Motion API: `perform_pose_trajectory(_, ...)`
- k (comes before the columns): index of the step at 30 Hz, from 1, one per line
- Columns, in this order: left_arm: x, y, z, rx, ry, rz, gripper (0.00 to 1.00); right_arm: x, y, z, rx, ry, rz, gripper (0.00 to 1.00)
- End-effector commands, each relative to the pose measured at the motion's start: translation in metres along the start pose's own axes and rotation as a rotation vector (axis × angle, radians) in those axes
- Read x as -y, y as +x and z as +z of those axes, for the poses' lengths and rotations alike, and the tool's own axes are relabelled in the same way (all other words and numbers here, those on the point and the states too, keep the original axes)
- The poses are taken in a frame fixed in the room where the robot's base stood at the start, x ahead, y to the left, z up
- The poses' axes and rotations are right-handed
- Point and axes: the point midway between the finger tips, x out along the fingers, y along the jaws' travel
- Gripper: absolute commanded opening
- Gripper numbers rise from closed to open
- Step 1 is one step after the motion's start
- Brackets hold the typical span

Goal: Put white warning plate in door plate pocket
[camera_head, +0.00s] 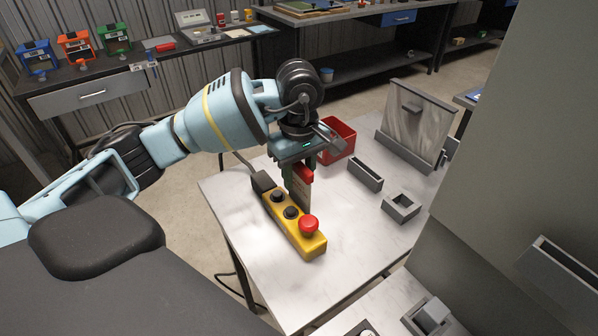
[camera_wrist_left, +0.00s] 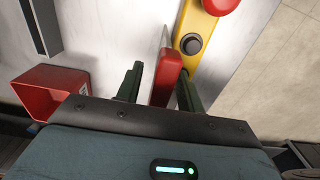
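A flat pale plate (camera_head: 299,193) with a red upper part (camera_head: 305,173) is upright behind the yellow button box; I take it for the white warning plate. Its face is mostly hidden. My left gripper (camera_head: 296,178) is over it, pointing down. In the left wrist view the red part (camera_wrist_left: 168,85) lies between the two dark green fingers of my left gripper (camera_wrist_left: 160,75), close to the right finger, with a gap at the left one. The plate shows nearly edge-on there. A grey pocket-like holder (camera_head: 562,272) is on the large grey panel at right. My right gripper is not in view.
The yellow button box (camera_head: 309,240) with a red knob stands close beside the plate. A red bin (camera_head: 338,140), a grey slotted holder (camera_head: 365,174), a grey square holder (camera_head: 400,208) and a stand with a marbled panel (camera_head: 415,118) are on the pale table (camera_head: 350,235).

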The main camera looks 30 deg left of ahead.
Motion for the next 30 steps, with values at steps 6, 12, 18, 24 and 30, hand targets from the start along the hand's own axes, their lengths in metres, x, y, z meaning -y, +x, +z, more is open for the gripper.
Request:
perform_pose_trajectory(6, -0.001, -0.021, 0.0, 0.0, 0.0, 0.005, 0.38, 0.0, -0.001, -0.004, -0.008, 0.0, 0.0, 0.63)
perform_pose_trajectory(12, -0.001, -0.061, 0.0, -0.001, 0.001, 0.006, 0.38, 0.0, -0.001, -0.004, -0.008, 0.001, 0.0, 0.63)
perform_pose_trajectory(18, 0.0, -0.101, -0.001, -0.003, -0.002, 0.007, 0.38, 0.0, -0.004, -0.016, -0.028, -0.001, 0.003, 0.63)
perform_pose_trajectory(24, 0.0, -0.12, 0.0, -0.001, -0.001, 0.003, 0.38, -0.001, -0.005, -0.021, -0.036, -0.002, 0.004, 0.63)
perform_pose_trajectory(30, 0.0, -0.123, 0.0, 0.001, 0.0, 0.0, 0.38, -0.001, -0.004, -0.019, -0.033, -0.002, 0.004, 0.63)
